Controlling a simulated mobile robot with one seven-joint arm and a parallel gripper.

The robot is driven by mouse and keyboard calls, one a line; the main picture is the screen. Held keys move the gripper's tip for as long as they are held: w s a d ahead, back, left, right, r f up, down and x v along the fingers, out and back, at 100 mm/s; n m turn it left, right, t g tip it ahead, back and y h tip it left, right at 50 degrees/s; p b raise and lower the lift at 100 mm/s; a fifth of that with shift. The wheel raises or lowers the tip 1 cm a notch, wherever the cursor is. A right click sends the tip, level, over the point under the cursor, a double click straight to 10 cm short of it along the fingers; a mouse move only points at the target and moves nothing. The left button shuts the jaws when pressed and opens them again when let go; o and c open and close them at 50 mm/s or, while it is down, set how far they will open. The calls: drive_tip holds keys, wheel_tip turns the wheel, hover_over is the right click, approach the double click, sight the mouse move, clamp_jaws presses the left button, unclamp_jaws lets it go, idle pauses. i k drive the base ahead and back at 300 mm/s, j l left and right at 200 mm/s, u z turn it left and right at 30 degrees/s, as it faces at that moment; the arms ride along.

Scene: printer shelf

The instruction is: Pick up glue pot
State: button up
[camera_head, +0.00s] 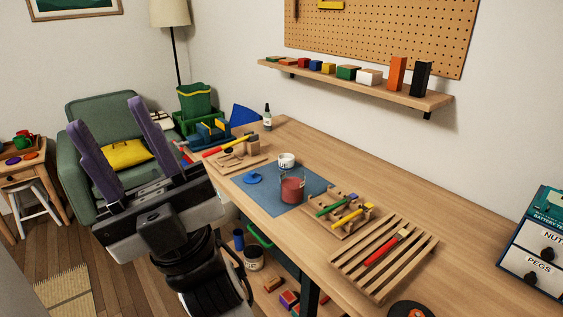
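A small white pot with a dark label (286,161) stands upright at the back of the blue mat (262,201) on the workbench; it looks like the glue pot, but I cannot read its label. A clear jar with red contents (293,190) stands in front of it. A blue lid-like disc (253,178) lies to the left. My gripper (105,113) is raised left of the bench, its two purple fingers pointing up and spread apart. It is open and empty, well away from the pot.
A slatted wooden rack with a brush (384,256), a tool holder (340,214) and a hammer on a wooden stand (238,158) are on the bench. A wall shelf (350,84) holds blocks.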

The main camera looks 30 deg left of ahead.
sight(286, 162)
drive_tip(key=j+z, duration=0.1)
drive_tip(key=j, duration=0.6)
drive_tip(key=j+z, duration=0.1)
drive_tip(key=j, duration=0.6)
drive_tip(key=j+z, duration=0.1)
drive_tip(key=j, duration=0.6)
drive_tip(key=j+z, duration=0.1)
drive_tip(key=j, duration=0.6)
drive_tip(key=k+j+z, duration=0.1)
drive_tip(key=j, duration=0.55)
drive_tip(key=k+j+z, duration=0.1)
drive_tip(key=j, duration=0.6)
drive_tip(key=i+j, duration=0.1)
drive_tip(key=i, duration=0.85)
